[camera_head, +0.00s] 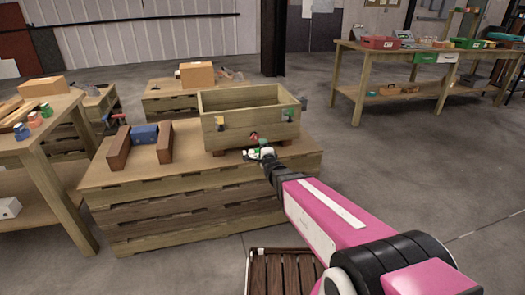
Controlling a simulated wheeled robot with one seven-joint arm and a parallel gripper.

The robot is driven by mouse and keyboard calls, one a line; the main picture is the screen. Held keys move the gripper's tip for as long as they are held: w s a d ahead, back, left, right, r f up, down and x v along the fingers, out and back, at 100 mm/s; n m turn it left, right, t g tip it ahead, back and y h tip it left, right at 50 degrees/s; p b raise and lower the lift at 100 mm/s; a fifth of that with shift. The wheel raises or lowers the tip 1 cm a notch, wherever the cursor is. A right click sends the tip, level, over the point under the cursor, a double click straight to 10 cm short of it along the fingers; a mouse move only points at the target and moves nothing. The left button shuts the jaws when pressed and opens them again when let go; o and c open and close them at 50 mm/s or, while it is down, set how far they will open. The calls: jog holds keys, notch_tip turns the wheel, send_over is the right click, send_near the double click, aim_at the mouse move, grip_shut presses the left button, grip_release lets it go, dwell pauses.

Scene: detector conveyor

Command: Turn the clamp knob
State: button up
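My gripper (262,153) is at the end of my pink arm, close to the lower front of a wooden crate (238,121). The crate stands on a stacked wooden platform. A small red piece (254,136), which may be the clamp knob, shows on the crate's front just above my gripper. A small green piece (263,143) is right at the gripper. The gripper's fingers are too small to make out, and I cannot tell whether it touches the red piece or is open or shut.
Brown blocks (119,148) and a blue block (144,134) lie on the platform (190,180) to the left. A workbench (40,136) stands at left, another table (430,56) at back right. The floor at right is clear.

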aim_at(257, 139)
dwell(0.4)
jog(key=w+a+n, duration=0.1)
jog(key=w+n, duration=0.2)
jog(key=n, duration=0.6)
jog(key=w+a+n, duration=0.1)
jog(key=w+n, duration=0.2)
jog(key=n, duration=0.7)
jog(key=w+a+n, duration=0.1)
jog(key=w+n, duration=0.3)
jog(key=n, duration=0.5)
jog(key=shift+a+f+n, duration=0.1)
jog(key=shift+f+n, duration=0.05)
jog(key=shift+n, duration=0.25)
jog(key=c, duration=0.9)
